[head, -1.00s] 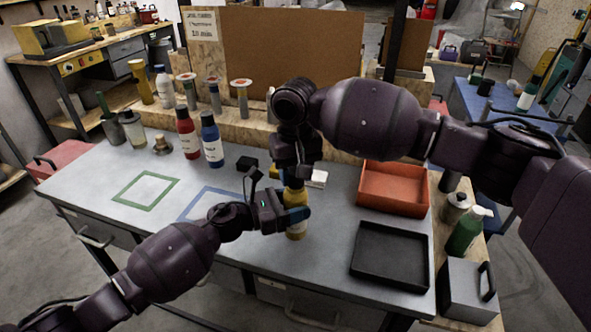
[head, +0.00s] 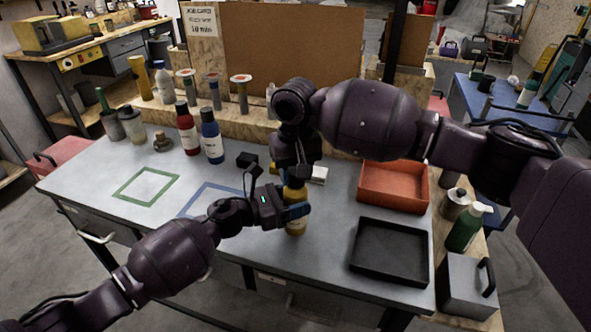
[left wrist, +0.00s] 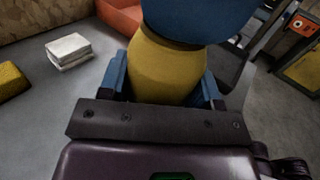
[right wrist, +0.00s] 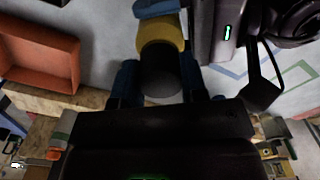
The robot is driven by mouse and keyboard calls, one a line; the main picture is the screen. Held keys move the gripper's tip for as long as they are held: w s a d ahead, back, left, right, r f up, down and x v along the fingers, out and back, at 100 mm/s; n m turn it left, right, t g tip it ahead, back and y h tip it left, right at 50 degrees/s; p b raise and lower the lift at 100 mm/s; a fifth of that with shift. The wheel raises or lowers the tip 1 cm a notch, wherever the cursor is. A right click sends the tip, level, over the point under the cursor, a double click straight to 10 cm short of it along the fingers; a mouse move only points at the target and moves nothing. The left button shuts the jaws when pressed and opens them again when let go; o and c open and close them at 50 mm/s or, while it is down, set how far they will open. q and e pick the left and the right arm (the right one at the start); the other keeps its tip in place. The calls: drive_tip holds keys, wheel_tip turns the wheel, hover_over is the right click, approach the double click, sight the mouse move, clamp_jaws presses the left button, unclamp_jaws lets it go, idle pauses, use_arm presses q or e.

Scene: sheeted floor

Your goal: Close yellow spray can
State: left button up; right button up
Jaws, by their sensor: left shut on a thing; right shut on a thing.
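The yellow spray can (head: 296,224) is upright at the middle of the workbench, near its front edge. My left gripper (head: 297,210) is shut around its body from the side; the yellow body fills the gap between the blue fingers in the left wrist view (left wrist: 168,68). My right gripper (head: 294,180) comes from above and is shut on the dark cap (right wrist: 160,78) at the can's top. The cap is in line with the yellow body (right wrist: 162,45) in the right wrist view. I cannot tell whether it is fully seated. In the head view my grippers hide the can's top.
An orange tray (head: 393,205) and a black tray (head: 356,272) lie to the right. A red bottle (head: 187,132) and a blue bottle (head: 211,140) stand at the back left.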

drive_tip(key=shift+f, duration=0.15)
drive_tip(key=o, duration=1)
drive_tip(key=shift+c, duration=0.2)
wheel_tip(320, 180, up, 12)
use_arm(q)
drive_tip(key=o, duration=1.4)
drive_tip(key=shift+a, duration=0.1)
